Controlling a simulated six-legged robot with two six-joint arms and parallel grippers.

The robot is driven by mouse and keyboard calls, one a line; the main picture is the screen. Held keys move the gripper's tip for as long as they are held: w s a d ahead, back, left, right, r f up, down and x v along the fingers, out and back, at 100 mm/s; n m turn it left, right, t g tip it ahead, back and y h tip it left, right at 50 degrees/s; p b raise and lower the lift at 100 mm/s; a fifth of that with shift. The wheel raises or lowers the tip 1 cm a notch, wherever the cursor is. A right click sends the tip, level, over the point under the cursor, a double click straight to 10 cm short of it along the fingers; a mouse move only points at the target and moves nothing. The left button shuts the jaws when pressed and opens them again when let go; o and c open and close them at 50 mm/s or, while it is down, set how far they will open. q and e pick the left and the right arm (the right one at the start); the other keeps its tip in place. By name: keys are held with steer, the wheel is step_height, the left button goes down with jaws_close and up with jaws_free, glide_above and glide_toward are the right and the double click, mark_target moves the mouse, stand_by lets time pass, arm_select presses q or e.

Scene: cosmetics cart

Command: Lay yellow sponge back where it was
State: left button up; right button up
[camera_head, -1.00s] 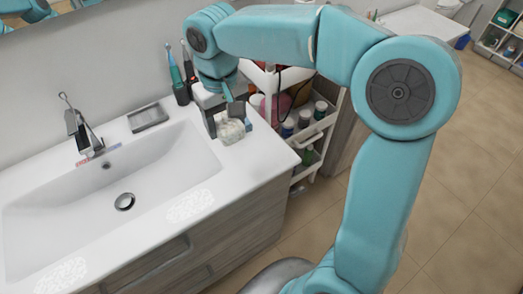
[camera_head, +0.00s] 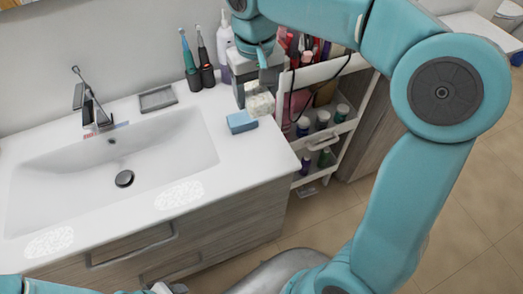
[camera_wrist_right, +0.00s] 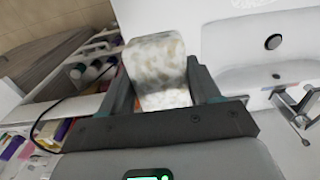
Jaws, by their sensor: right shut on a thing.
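A pale, mottled cream-yellow sponge (camera_head: 261,104) is between the jaws of my right gripper (camera_head: 257,88), over the right end of the washbasin counter (camera_head: 235,165). In the right wrist view the sponge (camera_wrist_right: 156,70) sits between both fingers of the gripper (camera_wrist_right: 160,88). I cannot tell whether its underside touches the counter. A blue sponge (camera_head: 241,122) lies on the counter just left of and in front of it. Part of my left gripper (camera_head: 165,288) shows at the bottom edge, and its jaws are not clear.
Two electric toothbrushes (camera_head: 188,62) and a white bottle (camera_head: 225,45) stand behind, near the wall. A grey soap dish (camera_head: 157,98) and the tap (camera_head: 88,105) are left. A white cart (camera_head: 325,135) with several bottles stands right of the counter.

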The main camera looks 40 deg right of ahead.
glide_above(257, 155)
step_height(257, 155, down, 15)
steer(key=shift+w+a+f, duration=0.1)
steer(key=shift+w+a, duration=0.05)
steer(key=shift+a+f, duration=0.1)
steer(key=shift+f, duration=0.1)
steer(key=f, duration=0.3)
steer(key=shift+d+f, duration=0.2)
steer(key=shift+f, duration=0.2)
steer(key=shift+a+f, duration=0.1)
steer(key=shift+f, duration=0.2)
steer(key=shift+s+r, duration=0.1)
steer(key=shift+s, duration=0.1)
steer(key=shift+f+b, duration=0.2)
steer(key=shift+b, duration=0.15)
steer(key=o, duration=0.9)
steer(key=shift+w, duration=0.15)
steer(key=shift+o, duration=0.2)
steer(key=shift+r, duration=0.1)
